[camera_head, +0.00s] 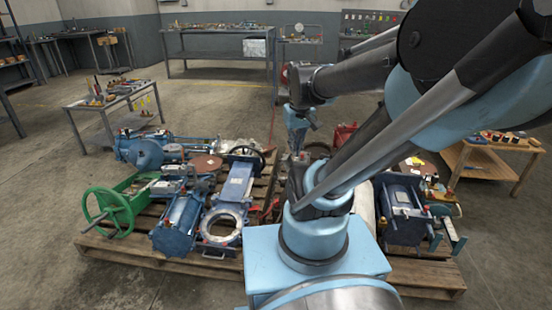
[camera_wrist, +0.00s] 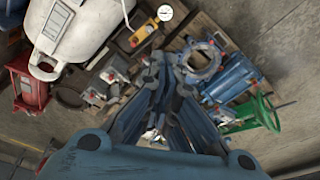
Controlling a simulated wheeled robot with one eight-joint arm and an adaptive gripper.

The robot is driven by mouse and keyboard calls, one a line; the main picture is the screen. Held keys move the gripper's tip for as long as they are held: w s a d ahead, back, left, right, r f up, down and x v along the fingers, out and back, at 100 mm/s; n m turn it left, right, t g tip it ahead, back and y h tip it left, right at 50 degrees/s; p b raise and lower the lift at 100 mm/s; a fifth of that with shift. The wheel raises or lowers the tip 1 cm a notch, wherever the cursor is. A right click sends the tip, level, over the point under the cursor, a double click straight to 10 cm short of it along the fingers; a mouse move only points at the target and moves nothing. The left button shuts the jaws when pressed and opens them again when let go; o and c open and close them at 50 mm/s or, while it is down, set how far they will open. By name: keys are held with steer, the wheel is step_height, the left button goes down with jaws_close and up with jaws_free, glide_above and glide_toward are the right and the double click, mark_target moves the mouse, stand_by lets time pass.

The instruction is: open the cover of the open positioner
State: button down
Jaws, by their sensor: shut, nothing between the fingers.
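My gripper (camera_wrist: 168,82) points down into the middle of the wrist view, its fingers together with nothing held between them. In the head view it shows as a small blue shape (camera_head: 297,122) over the pallets, partly behind my arm. I cannot pick out the open positioner or its cover for certain. Small grey boxes with red parts (camera_wrist: 112,76) lie left of the fingers in the wrist view, and a yellow-topped box (camera_wrist: 141,34) lies above them. Whether any of these is the positioner is unclear. My fingers hide what lies directly behind them.
A wooden pallet (camera_head: 128,252) bears blue valve bodies (camera_head: 178,226), a flanged ring (camera_head: 221,227) and a green handwheel (camera_head: 108,212). A large white vessel (camera_wrist: 82,28) and a red unit (camera_wrist: 28,88) stand left in the wrist view.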

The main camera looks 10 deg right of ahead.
steer(key=w+r+n, duration=0.3)
steer(key=w, duration=1)
steer(key=n+g+y, duration=0.1)
steer(key=n, duration=0.4)
glide_above(284, 164)
steer(key=s+a, duration=0.4)
steer(key=a, duration=0.2)
step_height(284, 164, down, 13)
steer(key=w+f+n, duration=0.3)
steer(key=w+f, duration=0.7)
steer(key=f, duration=0.5)
step_height(284, 164, down, 10)
steer(key=a, duration=0.1)
steer(key=shift+s+d+r, duration=0.15)
steer(key=shift+d, duration=0.4)
steer(key=shift+s+d+r, duration=0.1)
steer(key=shift+s+d, duration=0.05)
steer(key=shift+d, duration=0.4)
steer(key=shift+s+d+r, duration=0.15)
steer(key=shift+d, duration=0.4)
steer(key=shift+a, duration=0.1)
